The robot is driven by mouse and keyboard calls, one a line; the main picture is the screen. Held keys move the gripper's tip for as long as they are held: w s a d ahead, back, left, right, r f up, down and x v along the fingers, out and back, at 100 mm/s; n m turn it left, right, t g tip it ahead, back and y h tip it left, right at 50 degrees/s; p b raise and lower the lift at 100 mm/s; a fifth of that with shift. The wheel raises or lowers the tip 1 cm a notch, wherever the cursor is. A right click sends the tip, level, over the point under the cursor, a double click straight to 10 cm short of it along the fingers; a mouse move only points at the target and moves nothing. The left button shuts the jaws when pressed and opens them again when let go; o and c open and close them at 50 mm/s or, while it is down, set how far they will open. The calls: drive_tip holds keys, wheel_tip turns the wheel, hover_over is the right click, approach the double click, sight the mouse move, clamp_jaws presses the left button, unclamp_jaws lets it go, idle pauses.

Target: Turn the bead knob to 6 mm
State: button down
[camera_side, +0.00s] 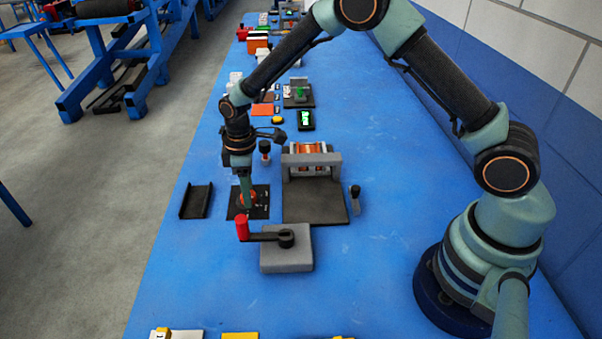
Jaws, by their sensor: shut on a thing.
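My gripper (247,198) points down over a small black panel (237,211) near the middle of the blue bench. It is shut on the orange-red bead knob (255,195), which sits on that panel and shows only in part around the fingers. The marks on the panel are too small to read, so the knob's setting cannot be told.
A grey block (287,262) with a black crank and red handle (242,228) stands just in front of the panel. A grey press-like fixture (315,200) stands to the right, and a dark tray (196,201) lies to the left. Bare bench (400,200) lies farther right.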

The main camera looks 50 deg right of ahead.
drive_tip(key=m, duration=0.4)
drive_tip(key=shift+m, duration=0.4)
drive_tip(key=m, duration=0.4)
drive_tip(key=shift+m, duration=0.3)
drive_tip(key=shift+c, duration=1.9)
unclamp_jaws()
drive_tip(key=shift+r, duration=0.1)
wheel_tip(320, 180, up, 12)
